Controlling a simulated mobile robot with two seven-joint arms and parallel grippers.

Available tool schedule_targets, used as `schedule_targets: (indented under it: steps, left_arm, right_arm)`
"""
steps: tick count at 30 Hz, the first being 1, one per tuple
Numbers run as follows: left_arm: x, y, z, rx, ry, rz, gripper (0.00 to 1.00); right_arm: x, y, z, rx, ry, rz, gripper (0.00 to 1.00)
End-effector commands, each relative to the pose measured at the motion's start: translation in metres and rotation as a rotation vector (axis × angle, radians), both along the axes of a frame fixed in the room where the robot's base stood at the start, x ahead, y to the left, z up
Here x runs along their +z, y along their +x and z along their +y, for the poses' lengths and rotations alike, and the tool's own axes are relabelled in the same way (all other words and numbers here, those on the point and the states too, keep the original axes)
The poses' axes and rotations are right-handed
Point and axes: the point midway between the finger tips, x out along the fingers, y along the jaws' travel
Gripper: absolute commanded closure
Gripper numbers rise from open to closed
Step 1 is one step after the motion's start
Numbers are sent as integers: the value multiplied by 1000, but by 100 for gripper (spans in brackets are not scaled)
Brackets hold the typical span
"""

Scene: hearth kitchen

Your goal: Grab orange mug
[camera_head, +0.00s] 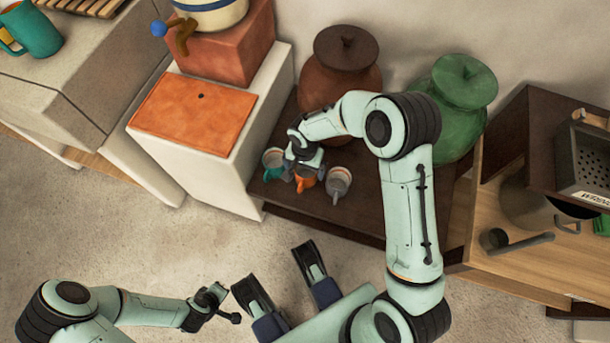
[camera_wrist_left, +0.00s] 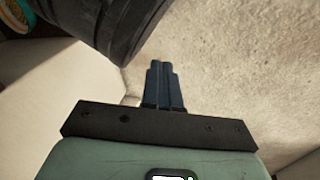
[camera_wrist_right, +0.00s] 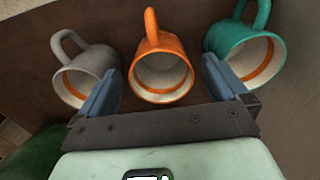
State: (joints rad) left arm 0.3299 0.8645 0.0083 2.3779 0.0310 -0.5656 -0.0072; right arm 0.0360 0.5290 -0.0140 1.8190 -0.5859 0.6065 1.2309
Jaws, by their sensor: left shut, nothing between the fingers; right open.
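The orange mug (camera_head: 305,180) stands on the dark brown shelf in the head view, between a teal mug (camera_head: 272,160) and a grey mug (camera_head: 339,183). My right gripper (camera_head: 305,171) is over it and partly hides it. In the right wrist view the orange mug (camera_wrist_right: 162,70) lies between the open fingers of my right gripper (camera_wrist_right: 160,84), its handle pointing up in the picture. The grey mug (camera_wrist_right: 92,72) is close to one finger and the teal mug (camera_wrist_right: 246,52) close to the other. My left gripper (camera_wrist_left: 164,85) is shut and empty, over the floor.
The brown shelf (camera_head: 285,192) also holds a brown lidded jar (camera_head: 338,75) and a green lidded jar (camera_head: 460,95) behind the mugs. A white cabinet with an orange top (camera_head: 195,112) stands to the left. A wooden counter (camera_head: 530,255) is at right. The floor (camera_head: 180,255) is clear in front.

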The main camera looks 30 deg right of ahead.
Motion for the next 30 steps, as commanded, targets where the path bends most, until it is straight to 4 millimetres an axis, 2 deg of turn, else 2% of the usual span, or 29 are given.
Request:
schedule_targets:
  steps: [1, 6, 9, 14, 15, 19, 20, 30]
  left_arm:
    - [-8, -6, 1, 2, -1, 20, 100]
    - [-24, -25, 3, 5, -5, 85, 100]
    - [-27, -31, 4, 6, -6, 103, 100]
    - [-26, -31, 4, 7, -6, 103, 100]
    - [-26, -31, 4, 7, -6, 103, 100]
    - [-26, -30, 4, 6, -7, 103, 100]
    - [-26, -30, 4, 6, -7, 103, 100]
    - [-24, -29, 4, 6, -6, 97, 100]
  right_arm:
    - [-10, 0, -2, 0, 0, 3, 0]
    - [-37, 1, -4, 2, 0, 4, 0]
    - [-43, 2, -4, 0, 1, 1, 0]
    - [-42, 2, -4, 1, 1, -1, 0]
    - [-42, 2, -4, 1, 1, -1, 3]
    - [-42, 2, -4, 1, 1, -1, 46]
    - [-42, 2, -4, 1, 1, -1, 49]
    - [-38, 2, -4, 1, 0, -1, 50]
